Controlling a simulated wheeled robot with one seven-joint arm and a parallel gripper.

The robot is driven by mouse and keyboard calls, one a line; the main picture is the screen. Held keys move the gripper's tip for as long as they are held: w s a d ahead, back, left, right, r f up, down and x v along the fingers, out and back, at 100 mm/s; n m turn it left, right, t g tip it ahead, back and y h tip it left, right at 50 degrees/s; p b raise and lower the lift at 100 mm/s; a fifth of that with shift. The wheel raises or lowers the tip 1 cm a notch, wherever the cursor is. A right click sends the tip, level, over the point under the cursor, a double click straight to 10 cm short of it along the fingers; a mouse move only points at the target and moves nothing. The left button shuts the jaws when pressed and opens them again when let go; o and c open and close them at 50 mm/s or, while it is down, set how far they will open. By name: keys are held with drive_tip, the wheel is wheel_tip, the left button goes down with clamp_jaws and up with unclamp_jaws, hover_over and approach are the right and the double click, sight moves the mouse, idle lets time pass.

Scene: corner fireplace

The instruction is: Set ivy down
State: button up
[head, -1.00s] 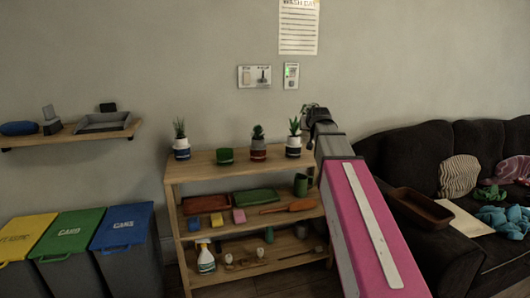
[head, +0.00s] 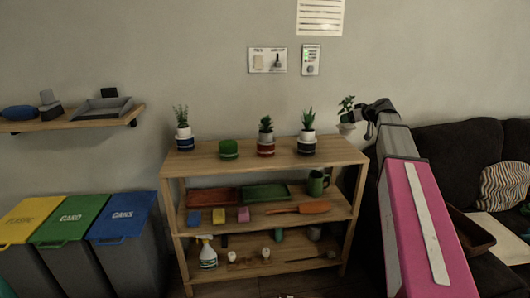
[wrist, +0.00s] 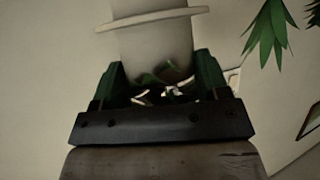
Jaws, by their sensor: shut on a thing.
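My gripper (head: 357,117) is shut on the ivy's white pot (head: 346,128), just past the right end of the wooden shelf's top and above its level. The ivy (head: 346,104) has small green leaves and looks about upright. In the wrist view the white pot (wrist: 155,42) with its wide rim lies between the dark green fingers, with some leaves (wrist: 165,75) close to the jaws. On the shelf top (head: 195,163) stands a green pot (head: 229,149) with no plant showing. Its inside cannot be seen.
Beside the green pot stand potted plants: one in a dark blue pot (head: 185,143), one in a red pot (head: 265,148), and one in a navy pot (head: 307,146). Lower shelves hold trays and tools. Bins (head: 120,220) stand left, a dark sofa (head: 450,145) right.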

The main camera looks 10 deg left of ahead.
drive_tip(key=n, duration=0.1)
drive_tip(key=g+y, duration=0.1)
drive_tip(key=w+r+n+g+y, duration=0.1)
drive_tip(key=shift+w+d+n, duration=0.1)
drive_tip(key=shift+d+n, duration=0.15)
drive_tip(key=shift+n, duration=0.05)
drive_tip(key=shift+f, duration=5.05)
drive_tip(key=shift+f, duration=0.1)
drive_tip(key=o, duration=1)
drive_tip(key=v, duration=1.2)
